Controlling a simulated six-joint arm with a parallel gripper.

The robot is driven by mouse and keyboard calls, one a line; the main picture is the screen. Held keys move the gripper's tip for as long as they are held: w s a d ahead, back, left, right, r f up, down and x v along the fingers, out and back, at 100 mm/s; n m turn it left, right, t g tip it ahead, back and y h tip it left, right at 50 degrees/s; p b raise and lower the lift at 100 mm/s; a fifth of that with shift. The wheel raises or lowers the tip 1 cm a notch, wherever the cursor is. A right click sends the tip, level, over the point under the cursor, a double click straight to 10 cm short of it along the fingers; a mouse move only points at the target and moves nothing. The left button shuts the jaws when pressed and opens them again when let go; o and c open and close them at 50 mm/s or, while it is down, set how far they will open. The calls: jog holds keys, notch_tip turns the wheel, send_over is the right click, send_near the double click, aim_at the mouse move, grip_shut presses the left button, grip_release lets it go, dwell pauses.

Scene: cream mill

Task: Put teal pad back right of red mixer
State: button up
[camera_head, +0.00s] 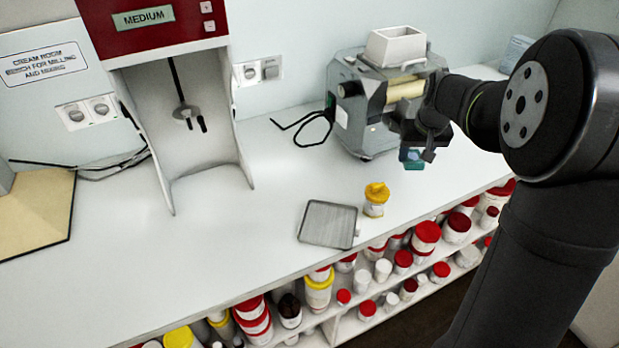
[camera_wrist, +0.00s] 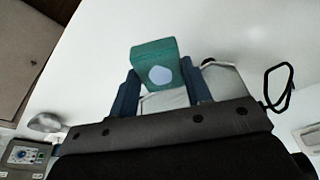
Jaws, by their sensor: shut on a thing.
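The teal pad (camera_head: 411,155) is a small teal block, held above the counter in front of the roller mill in the head view. My gripper (camera_head: 420,154) is shut on it. In the wrist view the teal pad (camera_wrist: 152,54), with a pale patch on its face, sits between the two blue fingers of my gripper (camera_wrist: 160,92). The red mixer (camera_head: 165,85) stands at the back left in the head view, with a red top labelled MEDIUM and a pale open housing. The counter (camera_head: 235,220) to its right is bare white.
The grey roller mill (camera_head: 370,115) with a white hopper (camera_head: 395,46) stands close behind my gripper. A black cable (camera_head: 312,130) lies left of it. A yellow-lidded jar (camera_head: 375,200) and grey tray (camera_head: 328,225) sit near the front edge. A tan board (camera_head: 37,212) lies far left.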

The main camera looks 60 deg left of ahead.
jog(key=s+a+r+n+g, duration=0.15)
jog(key=s+a+n, duration=0.5)
jog(key=s, duration=0.85)
jog(key=m, duration=0.1)
send_over(299, 177)
jog(key=d, duration=0.1)
jog(key=shift+y, duration=0.3)
notch_tip(299, 177, down, 6)
jog(key=shift+d+f, duration=0.1)
jog(key=shift+d, duration=0.05)
jog(key=shift+f, duration=2.1)
jog(key=shift+f, duration=0.1)
jog(key=o, duration=0.9)
